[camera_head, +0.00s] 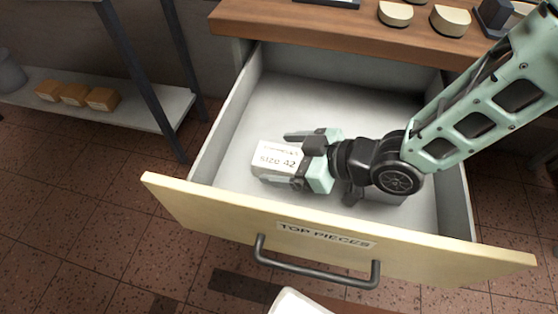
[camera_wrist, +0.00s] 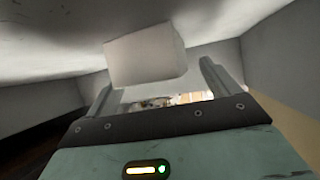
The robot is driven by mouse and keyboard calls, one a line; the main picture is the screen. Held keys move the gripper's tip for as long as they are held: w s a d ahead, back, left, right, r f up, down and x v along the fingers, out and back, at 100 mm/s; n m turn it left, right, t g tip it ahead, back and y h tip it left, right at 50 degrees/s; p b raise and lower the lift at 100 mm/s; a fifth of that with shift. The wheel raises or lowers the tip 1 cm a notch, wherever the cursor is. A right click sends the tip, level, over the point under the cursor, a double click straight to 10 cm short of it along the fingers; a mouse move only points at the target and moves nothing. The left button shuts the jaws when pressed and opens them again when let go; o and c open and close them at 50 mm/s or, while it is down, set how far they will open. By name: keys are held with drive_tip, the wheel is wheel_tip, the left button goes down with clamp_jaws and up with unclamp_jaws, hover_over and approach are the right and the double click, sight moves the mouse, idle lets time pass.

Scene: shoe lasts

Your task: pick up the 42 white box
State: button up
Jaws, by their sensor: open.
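The white box (camera_head: 277,157) marked "size 42" lies in the left part of the open drawer (camera_head: 305,95). My gripper (camera_head: 279,158) is down inside the drawer, with its two fingers spread on the far and near sides of the box. In the head view the fingers reach along the box, and part of its right end is hidden by the gripper. In the wrist view the white box (camera_wrist: 146,55) shows between and beyond the open fingers (camera_wrist: 157,85). I cannot tell whether a finger touches it.
The drawer front (camera_head: 325,236) is labelled "TOP PIECES" and has a dark bar handle (camera_head: 316,270). Drawer walls stand close on the left and right. A wooden worktop (camera_head: 330,33) overhangs the back, with pale pieces (camera_head: 450,20) on it. A shelf (camera_head: 140,108) at left holds orange-brown boxes (camera_head: 75,95).

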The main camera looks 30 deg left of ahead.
drive_tip(key=c, duration=1.3)
